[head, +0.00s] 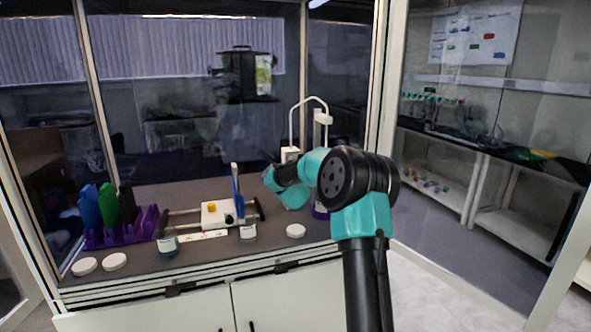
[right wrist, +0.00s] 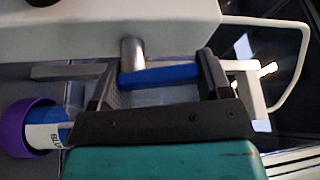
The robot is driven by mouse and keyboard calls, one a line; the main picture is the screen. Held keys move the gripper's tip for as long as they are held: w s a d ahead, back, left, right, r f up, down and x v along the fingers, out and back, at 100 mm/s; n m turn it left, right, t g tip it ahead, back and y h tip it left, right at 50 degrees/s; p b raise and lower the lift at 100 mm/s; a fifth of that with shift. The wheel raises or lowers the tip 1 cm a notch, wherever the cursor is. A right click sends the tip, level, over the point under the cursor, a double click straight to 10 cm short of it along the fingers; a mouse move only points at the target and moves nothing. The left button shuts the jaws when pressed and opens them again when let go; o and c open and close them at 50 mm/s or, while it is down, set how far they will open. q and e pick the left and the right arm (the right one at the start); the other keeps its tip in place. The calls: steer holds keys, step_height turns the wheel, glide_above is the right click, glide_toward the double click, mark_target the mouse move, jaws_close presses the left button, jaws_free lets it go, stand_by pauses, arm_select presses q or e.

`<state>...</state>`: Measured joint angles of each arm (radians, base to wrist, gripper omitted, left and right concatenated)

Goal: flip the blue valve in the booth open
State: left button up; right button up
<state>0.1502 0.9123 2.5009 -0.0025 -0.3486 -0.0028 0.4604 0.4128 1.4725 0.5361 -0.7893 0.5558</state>
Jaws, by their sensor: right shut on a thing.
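The blue valve (right wrist: 160,77) is a short blue bar on a grey metal stem in the right wrist view. My right gripper (right wrist: 158,64) has one dark finger at each end of the bar and is shut on it. The bar lies crosswise between the fingers. In the head view my right arm reaches into the booth to the white apparatus (head: 323,118), and it hides the valve and most of the gripper. My left gripper is in neither view.
A purple rack (head: 125,230) with coloured items, small jars (head: 168,246) and white lids (head: 296,231) are on the booth floor. Booth posts (head: 378,75) frame the opening.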

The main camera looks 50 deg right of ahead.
steer(key=shift+s+d+f+m+g+y, duration=0.15)
steer(key=shift+m+g+y, duration=0.1)
steer(key=shift+m, duration=0.45)
steer(key=shift+d+r+m+g+y, duration=0.15)
steer(key=shift+m+g, duration=0.1)
steer(key=shift+m, duration=0.45)
steer(key=shift+f, duration=0.1)
steer(key=o, duration=0.9)
steer(key=v, duration=1.7)
steer(key=shift+s+a, duration=0.15)
steer(key=shift+a, duration=0.05)
